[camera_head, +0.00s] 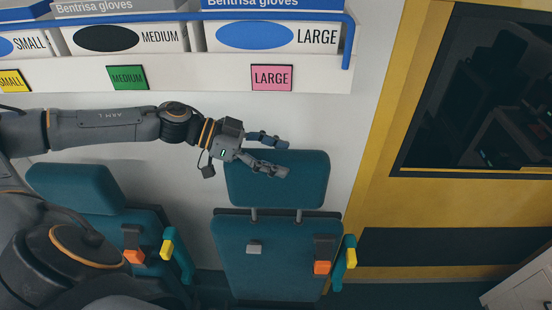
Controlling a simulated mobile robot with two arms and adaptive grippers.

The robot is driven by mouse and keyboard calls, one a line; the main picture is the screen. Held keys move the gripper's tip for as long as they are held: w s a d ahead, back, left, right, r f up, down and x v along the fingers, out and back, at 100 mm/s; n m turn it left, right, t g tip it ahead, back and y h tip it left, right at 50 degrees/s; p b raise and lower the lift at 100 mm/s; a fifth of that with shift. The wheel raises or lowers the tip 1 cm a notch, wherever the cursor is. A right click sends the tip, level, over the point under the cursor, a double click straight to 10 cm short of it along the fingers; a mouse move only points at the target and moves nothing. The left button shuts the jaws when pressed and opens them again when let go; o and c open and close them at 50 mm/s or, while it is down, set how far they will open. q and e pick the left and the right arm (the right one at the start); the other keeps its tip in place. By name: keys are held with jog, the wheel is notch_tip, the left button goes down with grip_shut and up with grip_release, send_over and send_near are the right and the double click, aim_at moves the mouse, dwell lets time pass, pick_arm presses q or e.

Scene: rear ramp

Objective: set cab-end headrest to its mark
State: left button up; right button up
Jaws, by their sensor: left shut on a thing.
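The teal headrest (305,188) of the right-hand seat stands above its seat back (270,275) on two short grey posts, with a gap between them. I take it as the cab-end headrest. My left gripper (284,157) reaches in from the left at its top edge, one finger at the far side and one over the front face. It is shut on the headrest. I cannot make out a mark on the posts. A small grey square (254,247) sits on the seat back. My right gripper is not in view.
Another teal seat with a headrest (75,188) stands at the left. Both seats have orange buckles (322,267) and yellow-marked armrests. A glove shelf (200,73) with boxes runs above my left arm. A yellow wall with a dark window (470,90) is at the right.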

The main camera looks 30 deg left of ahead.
pick_arm(q)
jog(key=o, duration=1.5)
jog(key=shift+w+r, duration=0.1)
jog(key=shift+o, duration=1)
jog(key=shift+s+a, duration=0.2)
jog(key=shift+a, duration=0.15)
jog(key=v, duration=0.4)
jog(key=shift+a+r, duration=0.15)
jog(key=s+a, duration=0.6)
jog(key=a, duration=0.4)
jog(key=shift+s, duration=0.2)
